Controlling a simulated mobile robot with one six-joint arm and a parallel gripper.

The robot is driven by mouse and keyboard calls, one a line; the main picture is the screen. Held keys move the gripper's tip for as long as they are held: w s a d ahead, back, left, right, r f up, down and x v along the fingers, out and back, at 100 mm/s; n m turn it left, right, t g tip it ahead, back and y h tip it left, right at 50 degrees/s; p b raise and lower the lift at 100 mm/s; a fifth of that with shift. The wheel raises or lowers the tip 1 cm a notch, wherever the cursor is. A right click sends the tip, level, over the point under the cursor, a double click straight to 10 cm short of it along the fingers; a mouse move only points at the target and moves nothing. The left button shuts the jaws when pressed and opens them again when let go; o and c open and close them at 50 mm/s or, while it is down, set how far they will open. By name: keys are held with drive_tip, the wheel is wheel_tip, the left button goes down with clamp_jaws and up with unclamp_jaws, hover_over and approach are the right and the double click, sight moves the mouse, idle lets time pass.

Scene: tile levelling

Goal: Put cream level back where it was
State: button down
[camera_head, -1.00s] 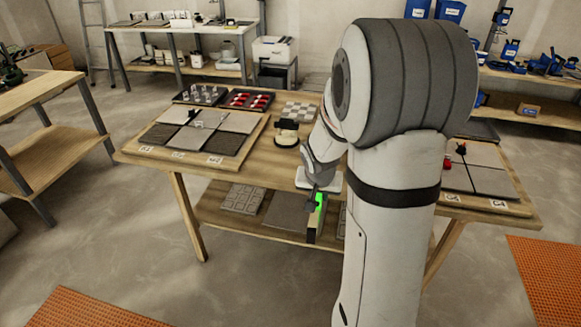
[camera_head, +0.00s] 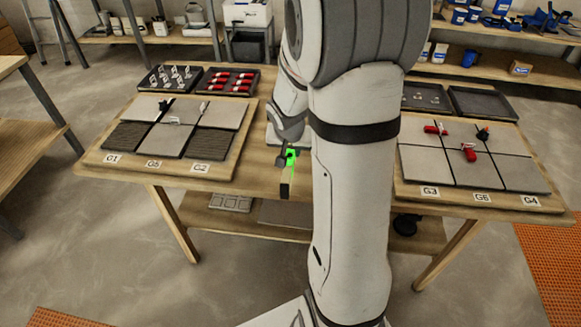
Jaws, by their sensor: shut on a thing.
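My gripper (camera_head: 289,157) is near the middle of the picture, over the front part of the workbench. It is shut on a narrow level with a bright green part at the jaws; I take it to be the cream level (camera_head: 286,182). The level is seen nearly end-on, with a dark end towards me. Whether it touches the bench I cannot tell. My arm hides much of the bench's middle and whatever lies behind it.
The left tile board (camera_head: 100,168) has tiles with small clips. The right tile board (camera_head: 540,203) holds tiles with red tools (camera_head: 468,152) on them. A clip tray (camera_head: 174,80), a red-wedge tray (camera_head: 230,82) and dark trays (camera_head: 483,103) stand behind. Bare bench (camera_head: 252,165) shows left of the gripper.

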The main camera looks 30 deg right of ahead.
sight(293, 179)
wheel_tip(293, 179, down, 8)
drive_tip(key=b, duration=0.3)
drive_tip(key=shift+d+f, duration=0.15)
drive_tip(key=shift+s, duration=0.1)
drive_tip(key=c, duration=1.7)
unclamp_jaws()
drive_tip(key=shift+f+b, duration=0.15)
drive_tip(key=shift+b, duration=0.2)
drive_tip(key=shift+c, duration=0.2)
drive_tip(key=o, duration=0.5)
drive_tip(key=shift+c, duration=0.2)
